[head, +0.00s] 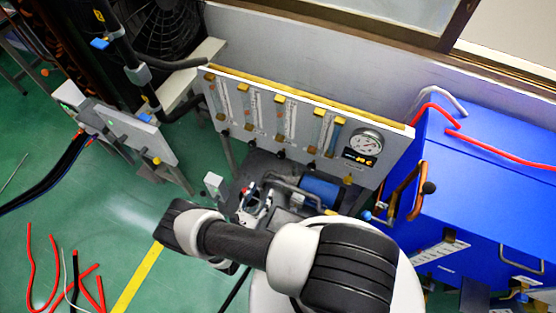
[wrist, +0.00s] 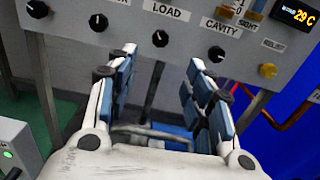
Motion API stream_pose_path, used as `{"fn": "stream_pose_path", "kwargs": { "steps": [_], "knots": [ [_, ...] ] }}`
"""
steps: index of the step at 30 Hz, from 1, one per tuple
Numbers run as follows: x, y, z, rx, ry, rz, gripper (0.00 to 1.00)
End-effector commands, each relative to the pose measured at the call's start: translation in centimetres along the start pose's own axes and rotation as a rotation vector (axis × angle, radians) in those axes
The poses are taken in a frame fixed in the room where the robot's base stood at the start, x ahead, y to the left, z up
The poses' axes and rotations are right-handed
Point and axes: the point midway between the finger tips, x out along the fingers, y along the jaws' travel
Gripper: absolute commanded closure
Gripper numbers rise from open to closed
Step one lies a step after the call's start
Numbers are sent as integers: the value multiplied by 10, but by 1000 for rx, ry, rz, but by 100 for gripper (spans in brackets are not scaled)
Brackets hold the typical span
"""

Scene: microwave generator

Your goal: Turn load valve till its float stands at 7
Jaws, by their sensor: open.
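The load valve is a black knob (wrist: 160,38) with a white pointer mark, below the LOAD label (wrist: 166,10) on the grey panel in the wrist view. My gripper (wrist: 163,60) is open, its two blue-padded fingers apart. In the picture the load knob lies between and just above the fingertips; nothing is held, and the gap in depth is hard to judge. In the head view my gripper (head: 258,197) is below the flowmeter panel (head: 385,178), partly hidden by my arm. The upright flow tubes (head: 285,118) show there, but their float readings are too small to read.
In the wrist view the cavity knob (wrist: 216,54) is close to the right finger, another black knob (wrist: 98,22) is near the left one, and a yellow knob (wrist: 267,70) is farther right. A blue cabinet (head: 490,170) stands right of the panel; red hoses (head: 95,285) lie on the floor.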

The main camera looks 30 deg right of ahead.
Motion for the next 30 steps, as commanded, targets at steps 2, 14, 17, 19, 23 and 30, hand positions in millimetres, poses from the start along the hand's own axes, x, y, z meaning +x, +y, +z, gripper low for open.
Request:
{"fn": "stream_pose_path", "kwargs": {
  "steps": [2,14,17,19,23,30],
  "knots": [
    [16,-3,-1,0,1,-10,52],
    [101,-4,-1,1,1,-11,52],
    [120,-3,-1,2,0,-10,52],
    [132,-3,0,1,-1,-8,52],
    [147,-2,-1,1,0,-6,52],
    [156,-2,0,0,0,-3,52]
  ]
}}
